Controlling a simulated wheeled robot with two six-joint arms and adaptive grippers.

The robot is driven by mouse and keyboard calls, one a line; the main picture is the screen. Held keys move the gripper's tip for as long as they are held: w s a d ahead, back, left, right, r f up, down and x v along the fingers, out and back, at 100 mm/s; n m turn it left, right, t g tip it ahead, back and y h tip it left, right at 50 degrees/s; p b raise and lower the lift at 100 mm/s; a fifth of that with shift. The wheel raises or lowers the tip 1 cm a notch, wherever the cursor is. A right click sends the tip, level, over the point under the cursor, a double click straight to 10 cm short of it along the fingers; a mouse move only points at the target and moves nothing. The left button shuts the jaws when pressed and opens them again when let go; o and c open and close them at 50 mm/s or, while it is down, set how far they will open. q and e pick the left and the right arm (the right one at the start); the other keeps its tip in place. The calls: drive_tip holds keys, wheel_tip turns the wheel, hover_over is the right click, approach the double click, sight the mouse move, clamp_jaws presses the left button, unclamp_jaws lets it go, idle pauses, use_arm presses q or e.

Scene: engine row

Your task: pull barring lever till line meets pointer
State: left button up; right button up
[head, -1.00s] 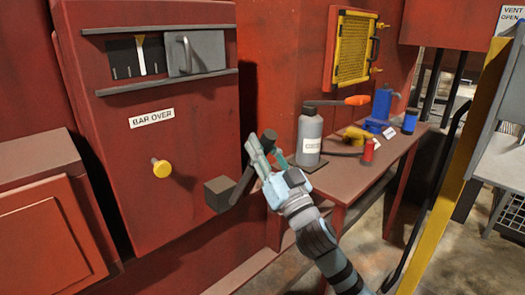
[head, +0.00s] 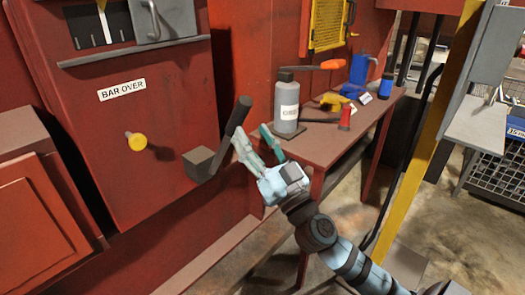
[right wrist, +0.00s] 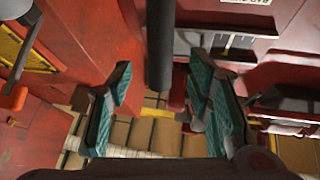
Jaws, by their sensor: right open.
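The dark barring lever (head: 231,124) rises, tilted right, from a grey block (head: 199,164) on the red cabinet front. My right gripper (head: 254,142) is open just right of the lever, its fingers pointing up. In the right wrist view the lever (right wrist: 160,45) stands between the two green-padded fingers (right wrist: 160,90); I cannot tell whether they touch it. The scale window (head: 88,27) shows white tick marks and a white line (head: 103,22). The frame's top edge cuts off its upper part. My left gripper is not in view.
A sliding cover (head: 163,17) sits right of the scale. A yellow knob (head: 137,141) sticks out left of the lever. A red table (head: 322,150) with a grey bottle (head: 287,103) and tools stands to the right. A yellow post (head: 428,145) stands beyond.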

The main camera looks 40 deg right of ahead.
drive_tip(key=v, duration=0.5)
idle(0.7)
